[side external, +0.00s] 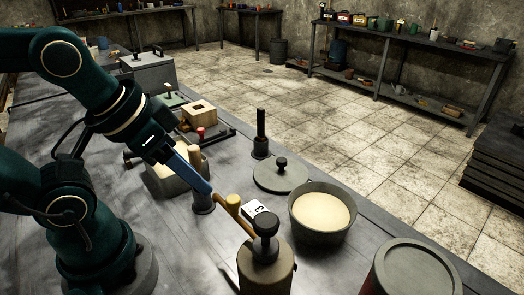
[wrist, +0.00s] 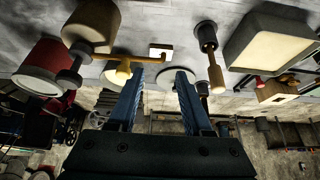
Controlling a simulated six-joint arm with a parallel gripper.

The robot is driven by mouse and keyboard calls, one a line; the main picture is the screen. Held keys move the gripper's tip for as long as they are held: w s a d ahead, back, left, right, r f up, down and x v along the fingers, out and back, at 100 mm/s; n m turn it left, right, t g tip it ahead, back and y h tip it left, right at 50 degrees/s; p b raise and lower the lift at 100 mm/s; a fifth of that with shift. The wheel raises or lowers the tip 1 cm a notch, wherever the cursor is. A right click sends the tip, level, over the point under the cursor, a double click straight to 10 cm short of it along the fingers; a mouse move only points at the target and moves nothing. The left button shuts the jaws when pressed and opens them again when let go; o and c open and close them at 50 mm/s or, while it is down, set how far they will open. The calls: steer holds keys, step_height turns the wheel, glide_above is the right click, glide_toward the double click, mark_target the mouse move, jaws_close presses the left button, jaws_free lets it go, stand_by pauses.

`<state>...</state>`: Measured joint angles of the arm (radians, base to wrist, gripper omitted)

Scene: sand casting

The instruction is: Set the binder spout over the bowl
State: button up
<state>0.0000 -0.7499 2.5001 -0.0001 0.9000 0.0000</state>
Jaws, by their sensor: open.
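The binder canister (side external: 266,268) stands at the front with a black knob on top. Its tan spout (side external: 244,222) has a yellow knob (side external: 233,201) and points left, away from the bowl. The grey bowl (side external: 321,236) of pale sand sits to the right of the spout. My gripper (side external: 208,188) is open at the free end of the spout; I cannot tell whether it touches. In the wrist view, the spout (wrist: 147,59) ends just beyond and between the blue fingertips (wrist: 160,72). The canister also shows there at upper left (wrist: 92,24).
A lid with a knob (side external: 280,176) lies behind the bowl. A wood-handled tool (side external: 195,157) stands in a grey holder behind my gripper, near a sand tray (side external: 165,180). A large lidded can (side external: 408,278) stands at front right.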

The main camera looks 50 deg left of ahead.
steer(key=shift+s, duration=0.1)
jaws_close()
steer(key=s+d+r+m+g, duration=0.1)
steer(key=s+d+r, duration=0.1)
steer(key=s+r, duration=0.15)
steer(key=s+d+r+m, duration=0.1)
steer(key=s+d+r, duration=0.15)
steer(key=r, duration=0.25)
glide_above(239, 217)
steer(key=s+a, duration=0.2)
steer(key=s, duration=0.1)
step_height(239, 217, down, 10)
steer(key=shift+s+h, duration=0.2)
steer(key=shift+h, duration=0.1)
